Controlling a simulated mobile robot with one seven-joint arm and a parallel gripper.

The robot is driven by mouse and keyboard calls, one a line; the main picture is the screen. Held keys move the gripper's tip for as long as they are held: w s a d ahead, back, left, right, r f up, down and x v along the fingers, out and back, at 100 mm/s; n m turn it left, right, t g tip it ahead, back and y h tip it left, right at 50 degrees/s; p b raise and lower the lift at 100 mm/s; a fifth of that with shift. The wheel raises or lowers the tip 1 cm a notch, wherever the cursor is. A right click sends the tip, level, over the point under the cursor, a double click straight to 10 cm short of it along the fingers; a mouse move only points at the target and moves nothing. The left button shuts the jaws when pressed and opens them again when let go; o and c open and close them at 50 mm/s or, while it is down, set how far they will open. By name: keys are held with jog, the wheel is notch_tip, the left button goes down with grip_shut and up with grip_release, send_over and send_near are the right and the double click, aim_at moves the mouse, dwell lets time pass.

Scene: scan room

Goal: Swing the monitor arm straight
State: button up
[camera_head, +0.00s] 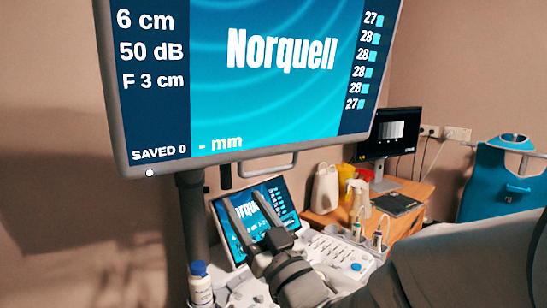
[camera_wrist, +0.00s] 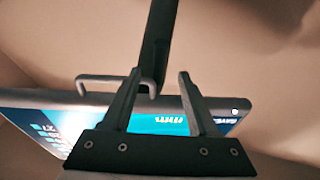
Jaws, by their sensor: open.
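The large monitor (camera_head: 240,75) fills the upper part of the head view. It shows "Norquell" and side readouts, and its lower edge slopes up to the right. A thin grey handle bar (camera_head: 268,168) runs below that edge; the wrist view shows the handle (camera_wrist: 115,80) beside the left fingertip. The dark post of the monitor arm (camera_head: 192,215) stands below the monitor's left part; a dark arm piece (camera_wrist: 158,40) rises behind the fingertips in the wrist view. My gripper (camera_head: 240,196) is open and empty, below the monitor. Its fingertips (camera_wrist: 160,74) point toward the handle; contact is unclear.
Below my gripper are a tilted touch screen (camera_head: 285,197) and a white control panel (camera_head: 335,250). A white bottle with a blue cap (camera_head: 200,284) stands at left. A wooden desk (camera_head: 335,216) holds a small monitor (camera_head: 390,132). A blue apron (camera_head: 497,185) hangs at right.

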aim_at(228, 178)
jog(key=p+x, duration=0.1)
jog(key=x, duration=0.8)
jog(key=shift+w+a+r, duration=0.1)
jog(key=shift+w, duration=0.05)
grip_shut()
dwell(1.1)
